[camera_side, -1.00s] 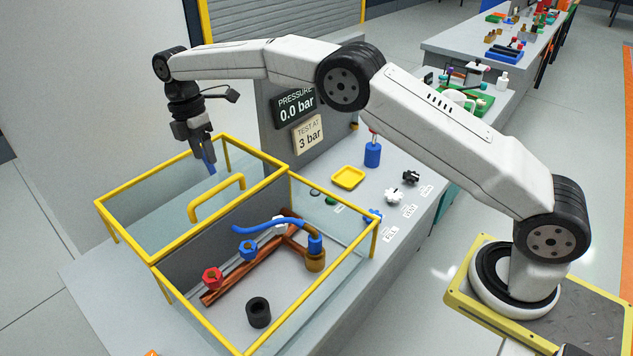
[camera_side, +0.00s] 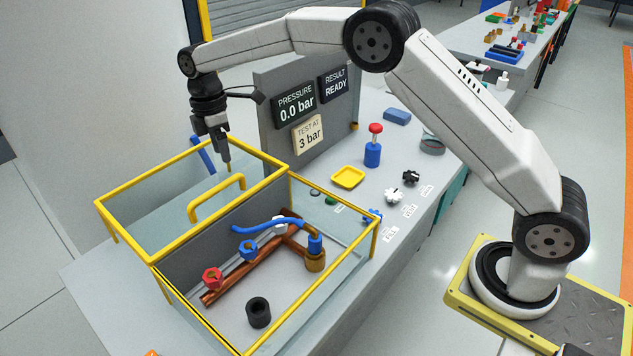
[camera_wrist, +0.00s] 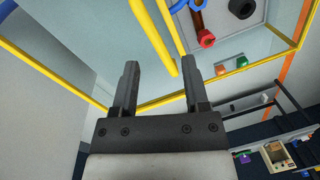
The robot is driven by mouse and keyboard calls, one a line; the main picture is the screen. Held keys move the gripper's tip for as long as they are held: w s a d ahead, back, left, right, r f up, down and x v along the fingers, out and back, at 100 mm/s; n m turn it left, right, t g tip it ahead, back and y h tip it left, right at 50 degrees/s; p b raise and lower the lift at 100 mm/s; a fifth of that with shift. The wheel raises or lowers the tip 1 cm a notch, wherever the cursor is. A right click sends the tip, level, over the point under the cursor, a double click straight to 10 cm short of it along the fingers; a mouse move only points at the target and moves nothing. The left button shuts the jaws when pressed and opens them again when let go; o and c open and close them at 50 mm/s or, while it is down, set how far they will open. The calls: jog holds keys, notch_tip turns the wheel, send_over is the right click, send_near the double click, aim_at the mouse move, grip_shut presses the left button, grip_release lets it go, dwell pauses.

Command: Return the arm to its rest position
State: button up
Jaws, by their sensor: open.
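My gripper (camera_side: 226,158) hangs pointing down above the far-left part of the tank, over the clear lid area beside the yellow handle (camera_side: 215,198). In the wrist view my gripper (camera_wrist: 158,75) shows two dark fingers apart, with nothing held between them. The yellow-framed tank (camera_side: 120,235) stands on the grey bench. Inside it lies a copper pipe (camera_side: 232,280) with a red fitting (camera_side: 212,277), a blue fitting (camera_side: 249,249) and a blue hose (camera_side: 262,224). A black ring (camera_side: 258,312) lies on the tank floor.
A grey panel (camera_side: 280,76) with displays reading 0.0 bar and READY stands behind the tank. A blue bottle with a red knob (camera_side: 372,152), a yellow tray (camera_side: 348,177) and valve knobs (camera_side: 393,195) are on the bench to the right.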

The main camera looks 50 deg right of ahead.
jog(key=s+d+f+m+t, duration=0.1)
jog(key=s+d+m, duration=0.2)
jog(key=s, duration=0.6)
jog(key=s+d+f+m+t, duration=0.1)
jog(key=s+d+f+m, duration=0.1)
jog(key=s+m, duration=0.4)
jog(key=s+d+f+m+t, duration=0.2)
jog(key=s+d+m, duration=0.3)
jog(key=s, duration=0.8)
jog(key=shift+s+m, duration=0.15)
jog(key=shift+m, duration=0.15)
